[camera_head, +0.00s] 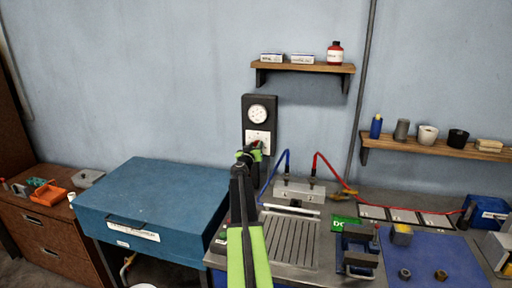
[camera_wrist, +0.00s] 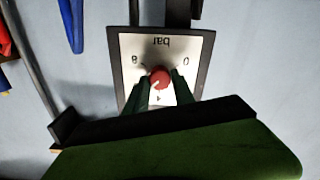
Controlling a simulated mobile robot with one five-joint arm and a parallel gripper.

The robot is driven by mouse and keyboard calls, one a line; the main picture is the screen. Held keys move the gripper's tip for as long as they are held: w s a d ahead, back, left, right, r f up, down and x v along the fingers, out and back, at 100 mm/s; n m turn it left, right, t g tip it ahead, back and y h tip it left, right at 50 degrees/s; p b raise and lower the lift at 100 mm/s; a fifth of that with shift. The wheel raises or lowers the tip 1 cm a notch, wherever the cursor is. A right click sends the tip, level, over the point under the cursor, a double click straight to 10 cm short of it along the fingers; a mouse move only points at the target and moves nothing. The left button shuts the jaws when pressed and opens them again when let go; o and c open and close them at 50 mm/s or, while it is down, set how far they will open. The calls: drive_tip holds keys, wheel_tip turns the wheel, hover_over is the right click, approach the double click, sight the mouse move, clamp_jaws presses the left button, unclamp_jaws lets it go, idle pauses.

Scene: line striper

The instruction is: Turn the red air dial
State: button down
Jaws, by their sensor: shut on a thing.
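The red air dial (camera_wrist: 160,77) is a small round knob with a pale pointer mark. It sits on a white scale plate (camera_wrist: 136,48) marked "bar", which looks upside down in the wrist view. My gripper (camera_wrist: 161,88) has its two fingers on either side of the dial and is shut on it. In the head view the dark wall panel (camera_head: 248,101) carries a round white gauge (camera_head: 258,114) above the plate. There my gripper (camera_head: 255,149) reaches up to the plate and mostly hides the dial.
A blue hose (camera_head: 276,171) and a red hose (camera_head: 325,162) rise from the bench just right of my arm. A shelf (camera_head: 305,68) with boxes and a red bottle hangs above right. A blue cabinet (camera_head: 150,190) stands at left. The wall left of the panel is clear.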

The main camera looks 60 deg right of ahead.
drive_tip(key=shift+m, duration=1.2)
drive_tip(key=c, duration=1.1)
unclamp_jaws()
drive_tip(key=shift+o, duration=0.2)
drive_tip(key=v, duration=1.7)
drive_tip(key=shift+a, duration=0.2)
